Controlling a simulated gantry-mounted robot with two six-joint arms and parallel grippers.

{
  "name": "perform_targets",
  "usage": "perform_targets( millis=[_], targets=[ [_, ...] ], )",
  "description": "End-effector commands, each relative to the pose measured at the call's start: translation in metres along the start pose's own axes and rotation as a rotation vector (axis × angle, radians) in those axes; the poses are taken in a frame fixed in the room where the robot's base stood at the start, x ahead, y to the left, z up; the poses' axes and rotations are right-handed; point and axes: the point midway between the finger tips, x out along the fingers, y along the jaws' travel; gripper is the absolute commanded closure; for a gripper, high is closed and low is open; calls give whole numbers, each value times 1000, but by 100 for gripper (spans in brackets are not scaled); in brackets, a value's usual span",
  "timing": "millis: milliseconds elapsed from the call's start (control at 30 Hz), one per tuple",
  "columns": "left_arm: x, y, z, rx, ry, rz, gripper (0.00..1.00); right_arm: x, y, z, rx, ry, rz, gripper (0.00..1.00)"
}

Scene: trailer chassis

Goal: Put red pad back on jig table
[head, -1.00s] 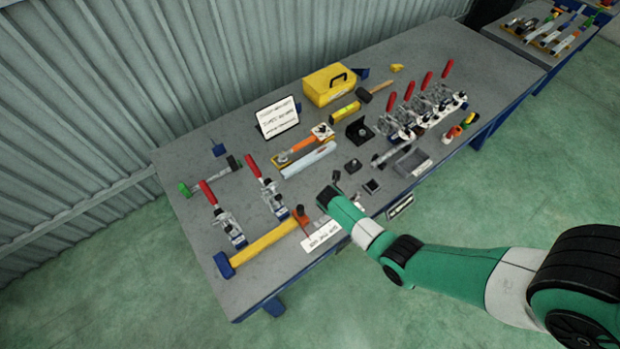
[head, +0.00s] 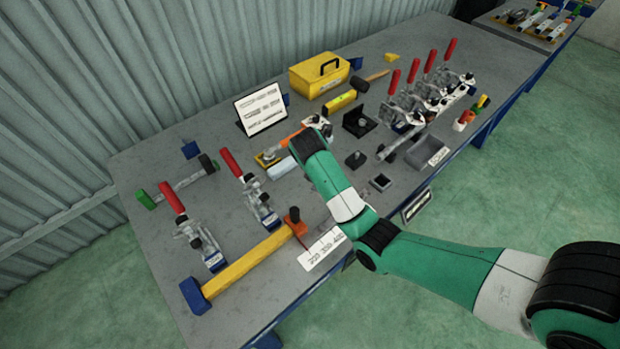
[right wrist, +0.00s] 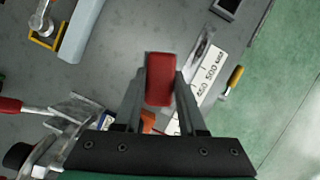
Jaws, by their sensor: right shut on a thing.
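The red pad (right wrist: 160,80) is a small red block in the right wrist view. My right gripper (right wrist: 160,92) is shut on it, with one finger on each side, and appears to hold it above the table. In the head view my right arm (head: 342,195) reaches in from the right over the jig table (head: 140,255); its gripper and the pad are hidden there behind the arm. My left gripper is not in view.
A white label strip (head: 322,250) is at the front edge. A sign (head: 262,109), yellow toolbox (head: 320,75) and more clamps (head: 425,95) stand further back.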

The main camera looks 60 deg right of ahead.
Motion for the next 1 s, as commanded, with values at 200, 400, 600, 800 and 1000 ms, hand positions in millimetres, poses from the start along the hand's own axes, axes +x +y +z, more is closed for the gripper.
perform_targets(
  millis=[200,400,600,800,1000],
  targets=[
    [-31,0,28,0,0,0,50,25,16,7,4,-1,3,100],
    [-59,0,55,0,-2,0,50,44,40,28,0,0,0,100],
    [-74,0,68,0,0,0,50,72,65,45,0,1,0,100],
    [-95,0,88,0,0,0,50,108,82,50,2,-1,2,100],
    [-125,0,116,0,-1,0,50,128,93,52,2,-2,4,100]
  ],
)
